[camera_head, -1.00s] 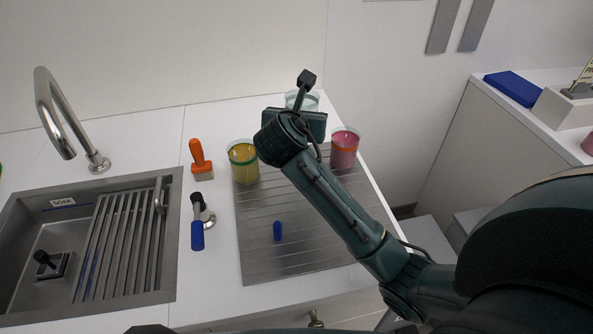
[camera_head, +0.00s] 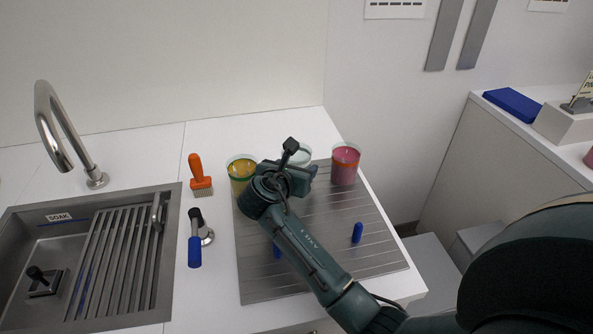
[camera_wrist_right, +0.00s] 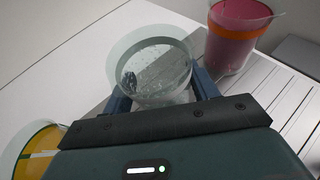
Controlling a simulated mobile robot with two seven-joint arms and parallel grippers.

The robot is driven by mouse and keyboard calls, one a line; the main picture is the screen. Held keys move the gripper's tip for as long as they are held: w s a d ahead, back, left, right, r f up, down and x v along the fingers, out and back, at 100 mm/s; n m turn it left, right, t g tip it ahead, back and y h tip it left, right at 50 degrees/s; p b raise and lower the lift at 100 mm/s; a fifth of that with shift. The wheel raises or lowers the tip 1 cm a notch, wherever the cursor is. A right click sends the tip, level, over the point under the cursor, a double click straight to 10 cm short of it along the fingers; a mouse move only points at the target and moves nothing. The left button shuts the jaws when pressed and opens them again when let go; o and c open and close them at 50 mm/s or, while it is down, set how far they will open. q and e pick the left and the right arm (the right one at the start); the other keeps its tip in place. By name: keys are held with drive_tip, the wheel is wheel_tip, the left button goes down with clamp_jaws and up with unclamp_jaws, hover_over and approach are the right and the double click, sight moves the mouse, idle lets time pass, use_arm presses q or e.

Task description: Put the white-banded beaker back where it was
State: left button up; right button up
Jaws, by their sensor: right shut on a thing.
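The clear beaker (camera_head: 303,152) with a pale band is between the yellow and pink beakers in the head view, partly hidden behind my right gripper (camera_head: 297,168). In the right wrist view the beaker (camera_wrist_right: 153,62) looks almost empty, with drops on the glass. The right gripper's blue fingers (camera_wrist_right: 162,95) are shut on its two sides. I cannot tell whether its base touches the grooved metal board (camera_head: 335,268). My left gripper is not in view.
The yellow beaker (camera_head: 241,170) stands close left, the pink orange-banded beaker (camera_head: 345,165) close right. Blue pegs (camera_head: 357,233) (camera_head: 277,252) are on the board.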

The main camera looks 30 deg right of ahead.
drive_tip(key=shift+f, duration=0.4)
drive_tip(key=shift+f, duration=0.15)
drive_tip(key=o, duration=1.2)
